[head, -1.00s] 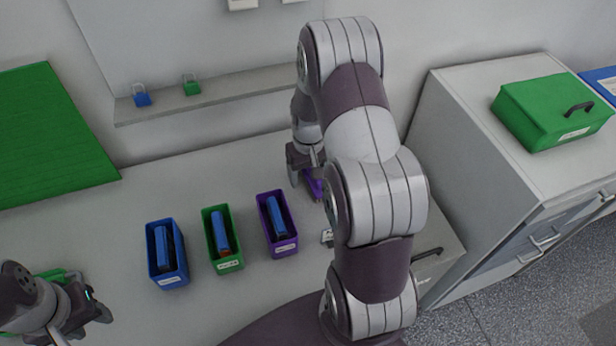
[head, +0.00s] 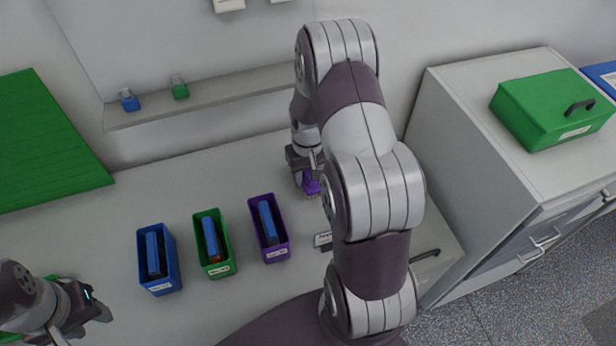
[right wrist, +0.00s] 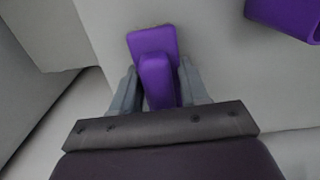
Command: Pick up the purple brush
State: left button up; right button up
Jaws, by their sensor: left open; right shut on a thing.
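The purple brush (head: 312,187) is at the right part of the bench in the head view, partly hidden by my right arm. In the right wrist view the brush (right wrist: 154,50) lies between the two fingers. My right gripper (right wrist: 158,85) is shut on it; it also shows in the head view (head: 305,178). Whether the brush still touches the bench I cannot tell. My left gripper (head: 98,308) is at the lower left, open, with nothing seen between its fingers.
Blue (head: 160,260), green (head: 214,243) and purple (head: 268,228) bins, each with a blue item, stand left of my right gripper. A small label card (head: 323,239) lies beside my right arm. A cabinet with a green box (head: 553,110) stands at the right.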

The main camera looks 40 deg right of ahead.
jog(key=r, duration=0.2)
jog(key=s+r+b, duration=0.1)
jog(key=r, duration=0.1)
jog(key=shift+s+d, duration=0.1)
jog(key=shift+s, duration=0.05)
jog(key=s+d+r, duration=0.1)
jog(key=s+r, duration=0.1)
jog(key=s, duration=0.1)
jog(key=s+r+b, duration=0.1)
jog(key=s+r, duration=0.1)
jog(key=s, duration=0.1)
jog(key=s+d+r, duration=0.1)
jog(key=s+r, duration=0.1)
jog(key=s, duration=0.2)
jog(key=shift+d+r, duration=0.25)
jog(key=shift+d, duration=0.05)
jog(key=shift+o, duration=0.8)
jog(key=shift+s, duration=0.1)
